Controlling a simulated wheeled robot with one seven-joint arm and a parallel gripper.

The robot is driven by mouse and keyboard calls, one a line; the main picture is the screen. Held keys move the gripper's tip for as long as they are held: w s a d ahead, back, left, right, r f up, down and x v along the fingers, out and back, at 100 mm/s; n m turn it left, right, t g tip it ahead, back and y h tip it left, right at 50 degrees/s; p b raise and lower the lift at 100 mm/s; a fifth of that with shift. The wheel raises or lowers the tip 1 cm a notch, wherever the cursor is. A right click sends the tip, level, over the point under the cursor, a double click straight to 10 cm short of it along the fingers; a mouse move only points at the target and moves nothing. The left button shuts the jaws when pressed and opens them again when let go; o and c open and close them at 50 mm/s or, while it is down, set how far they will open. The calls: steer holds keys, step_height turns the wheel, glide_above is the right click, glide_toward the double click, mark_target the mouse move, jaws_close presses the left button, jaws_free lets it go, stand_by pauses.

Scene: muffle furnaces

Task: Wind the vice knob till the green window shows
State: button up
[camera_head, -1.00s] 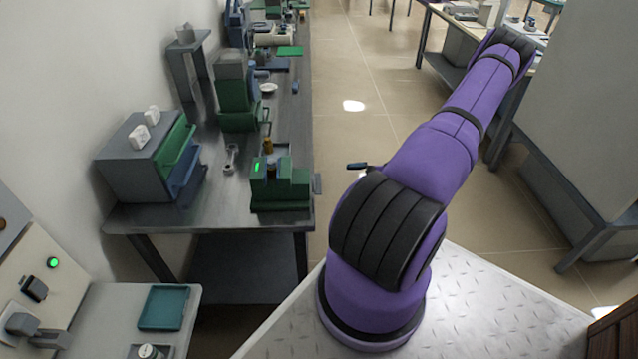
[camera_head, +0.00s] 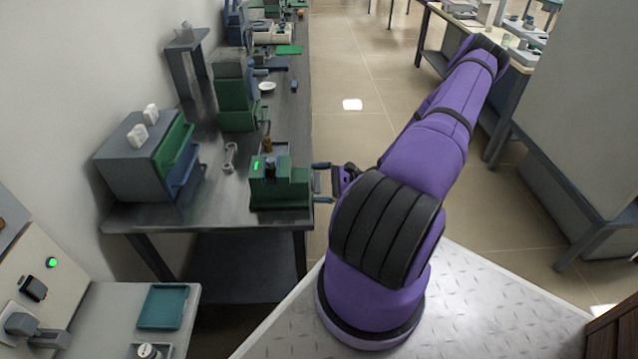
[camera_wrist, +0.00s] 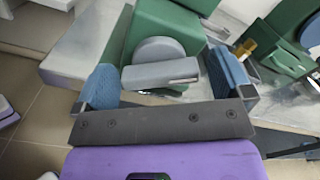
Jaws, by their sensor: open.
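The green vice (camera_head: 281,188) stands at the near right corner of the dark bench. A small bright green patch (camera_head: 256,164) shows on its left part. Its grey knob (camera_head: 317,183) sticks out on the right side; in the wrist view the knob is a round disc with a flat bar across it (camera_wrist: 162,72), in front of the green vice body (camera_wrist: 165,27). My gripper (camera_head: 324,182) is open beside the vice. Its blue fingertips stand on either side of the knob in the wrist view (camera_wrist: 165,80), with gaps visible. The knob's far side is hidden.
A wrench (camera_head: 230,157) lies left of the vice. A grey cabinet with green and blue drawers (camera_head: 150,160) stands against the wall. A green machine (camera_head: 234,100) is behind. A control panel with a green lamp (camera_head: 51,262) is at lower left. The aisle floor is clear.

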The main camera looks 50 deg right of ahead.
steer(key=c, duration=0.9)
steer(key=shift+m, duration=1.4)
steer(key=o, duration=0.9)
steer(key=shift+s, duration=0.1)
steer(key=v, duration=1)
steer(key=shift+s+d, duration=0.15)
steer(key=shift+d, duration=0.15)
